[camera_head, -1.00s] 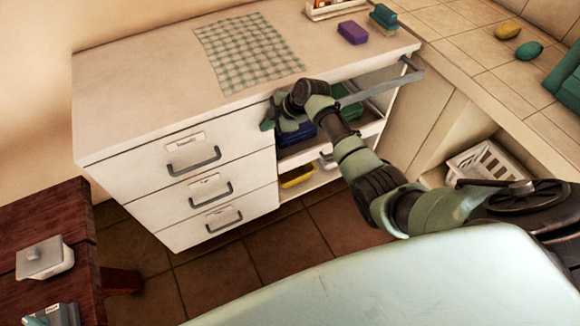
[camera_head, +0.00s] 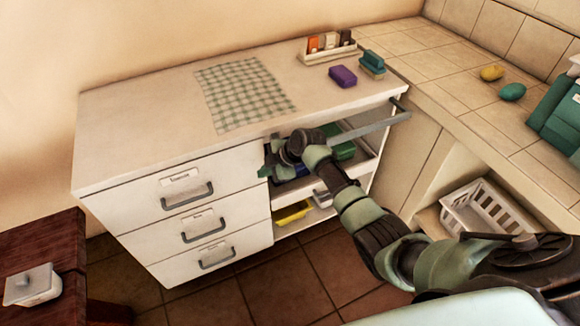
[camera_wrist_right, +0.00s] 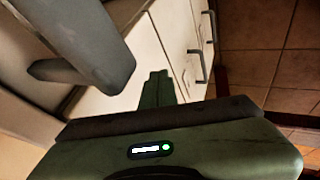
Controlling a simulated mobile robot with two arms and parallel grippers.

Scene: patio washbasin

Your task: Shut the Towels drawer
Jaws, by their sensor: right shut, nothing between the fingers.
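The top drawer, whose small label appears to read Towels (camera_head: 182,184), is in the left part of the white cabinet in the head view. Its front looks about level with the drawers below; I cannot tell whether a small gap is left. It has a grey bar handle (camera_head: 188,199). My right gripper (camera_head: 266,163) is shut and empty at the right end of this drawer front, just under the countertop. In the right wrist view the shut fingers (camera_wrist_right: 157,88) are against or close to a white front; contact is unclear. My left gripper is not in view.
Two more drawers (camera_head: 204,228) sit below. Open shelves right of them hold a yellow item (camera_head: 292,212) and a green one (camera_head: 343,149). A grey rail (camera_head: 370,125) juts out there. The countertop (camera_head: 150,125) carries a checked cloth (camera_head: 243,94) and a purple sponge (camera_head: 343,76).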

